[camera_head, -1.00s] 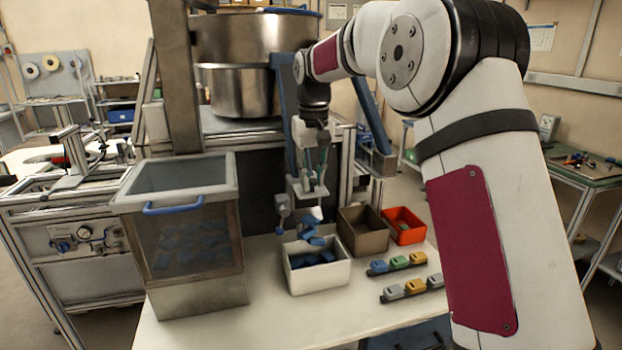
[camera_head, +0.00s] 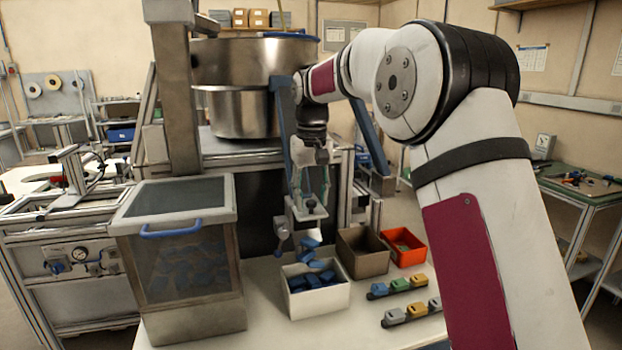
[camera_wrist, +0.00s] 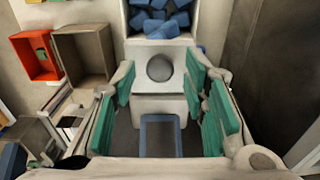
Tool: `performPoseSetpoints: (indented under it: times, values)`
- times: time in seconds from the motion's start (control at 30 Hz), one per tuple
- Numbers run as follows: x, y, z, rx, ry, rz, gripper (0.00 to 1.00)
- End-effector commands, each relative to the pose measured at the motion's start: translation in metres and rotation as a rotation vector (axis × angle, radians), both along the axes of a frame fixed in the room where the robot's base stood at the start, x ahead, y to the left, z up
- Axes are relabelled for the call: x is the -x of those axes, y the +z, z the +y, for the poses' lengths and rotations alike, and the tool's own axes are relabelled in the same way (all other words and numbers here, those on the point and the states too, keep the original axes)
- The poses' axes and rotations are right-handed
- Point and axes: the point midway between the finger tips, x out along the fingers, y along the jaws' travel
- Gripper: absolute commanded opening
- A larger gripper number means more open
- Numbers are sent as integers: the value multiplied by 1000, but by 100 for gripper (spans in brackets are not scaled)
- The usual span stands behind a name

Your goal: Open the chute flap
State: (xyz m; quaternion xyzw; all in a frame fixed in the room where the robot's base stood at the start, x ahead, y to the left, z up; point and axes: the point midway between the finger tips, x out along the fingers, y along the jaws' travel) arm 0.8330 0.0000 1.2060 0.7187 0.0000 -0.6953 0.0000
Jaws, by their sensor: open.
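The chute (camera_head: 310,208) is a pale grey plate with a dark round knob, standing above a white bin (camera_head: 318,305) in the head view. In the wrist view the chute front with its round knob (camera_wrist: 160,68) is in the upper middle, and a blue-edged frame (camera_wrist: 160,122) lies below it. I cannot tell which part is the flap or whether it is open. My gripper (camera_head: 311,180) is open and points down just above the chute. In the wrist view its teal finger pads (camera_wrist: 165,100) stand on either side of the chute, apart, with nothing held.
Blue parts (camera_wrist: 158,20) fill the white bin, several stacked near the chute mouth. A brown box (camera_head: 362,262) and an orange box (camera_head: 405,250) stand to the right. A hopper with a blue handle (camera_head: 171,231) stands left. Rows of coloured clips (camera_head: 398,287) lie at front right.

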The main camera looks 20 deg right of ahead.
Motion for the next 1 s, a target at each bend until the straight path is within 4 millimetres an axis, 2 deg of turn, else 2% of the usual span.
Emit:
performPoseSetpoints:
  times: [0.4, 0.5, 0.7, 1.0]
  values:
    - [1, 80, 0, 0, 0, -5, 40]
    - [2, 94, 0, -1, 0, -4, 40]
    - [3, 110, 1, -1, 1, -2, 40]
    - [4, 113, 1, 0, 1, 0, 40]
